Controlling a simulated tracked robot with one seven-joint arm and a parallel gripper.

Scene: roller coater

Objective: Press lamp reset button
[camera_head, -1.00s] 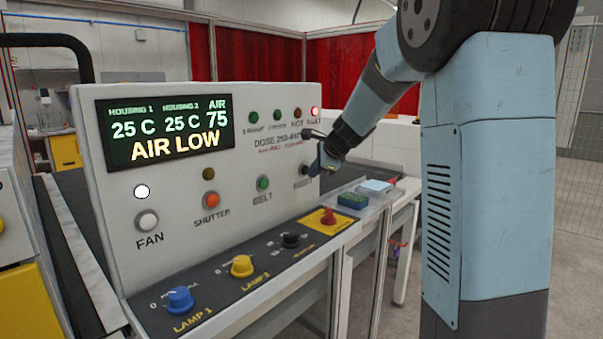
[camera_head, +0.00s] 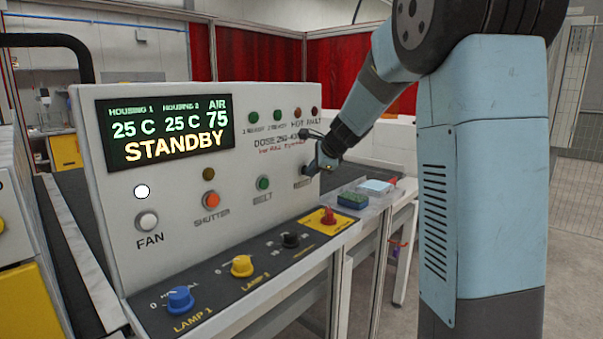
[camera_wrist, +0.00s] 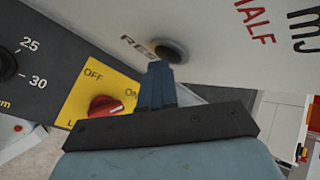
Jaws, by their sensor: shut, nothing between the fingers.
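The dark round reset button (camera_wrist: 173,50) is on the white panel in the wrist view, with the lettering "RES" partly showing beside it. My gripper (camera_wrist: 158,66) is shut and empty, its fingertips right at the button's lower edge in that view. I cannot tell whether they touch it. In the head view my gripper (camera_head: 316,168) is at the right side of the control panel (camera_head: 120,205), and the button there is mostly hidden behind it. The display (camera_head: 168,130) reads "STANDBY", with air at 75. The fault lamp (camera_head: 314,112) is dim.
A red rotary switch (camera_wrist: 104,105) on a yellow plate is close to my gripper. The blue lamp 1 knob (camera_head: 180,299) and yellow lamp 2 knob (camera_head: 242,266) stand on the sloping ledge. A green-and-blue block (camera_head: 352,200) lies right of the panel.

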